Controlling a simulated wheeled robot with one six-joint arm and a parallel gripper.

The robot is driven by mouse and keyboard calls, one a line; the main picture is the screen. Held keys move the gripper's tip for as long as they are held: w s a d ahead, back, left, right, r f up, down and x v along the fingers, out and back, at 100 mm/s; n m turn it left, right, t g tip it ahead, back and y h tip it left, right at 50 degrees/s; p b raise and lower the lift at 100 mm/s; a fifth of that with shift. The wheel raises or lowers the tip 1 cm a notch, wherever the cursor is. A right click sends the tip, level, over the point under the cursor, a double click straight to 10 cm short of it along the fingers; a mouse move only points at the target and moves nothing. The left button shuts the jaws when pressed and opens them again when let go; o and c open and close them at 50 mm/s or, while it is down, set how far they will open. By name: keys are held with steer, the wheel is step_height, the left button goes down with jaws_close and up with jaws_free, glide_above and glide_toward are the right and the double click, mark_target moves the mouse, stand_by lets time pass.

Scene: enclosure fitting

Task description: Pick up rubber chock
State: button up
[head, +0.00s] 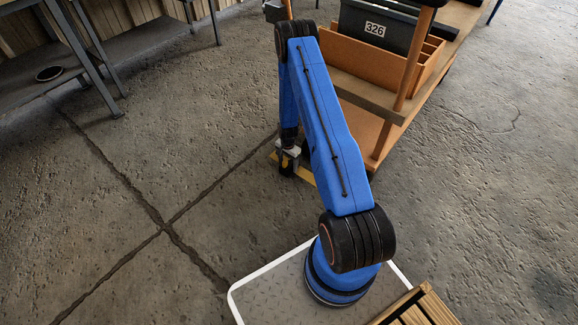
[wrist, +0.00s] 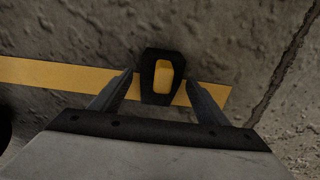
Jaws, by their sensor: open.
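The rubber chock (wrist: 147,78) is black with a yellow patch on its face. In the wrist view it sits on the concrete floor, over a yellow floor stripe. My gripper (wrist: 160,90) is open, with one finger to the left of the chock and one to the right. I cannot tell how near the fingertips are to its sides. In the head view my gripper (head: 289,152) is low near the floor beside the shelved cart. The chock (head: 286,168) shows there as a small dark shape just below it, partly hidden.
A wooden shelved cart (head: 372,100) stands right of my gripper, carrying a dark bin labelled 326 (head: 375,32). A grey metal bench (head: 50,70) with a round dark item stands at the upper left. Floor left of my arm is clear.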

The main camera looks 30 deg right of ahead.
steer(key=shift+f, duration=0.95)
steer(key=c, duration=1.5)
steer(key=shift+r, duration=0.2)
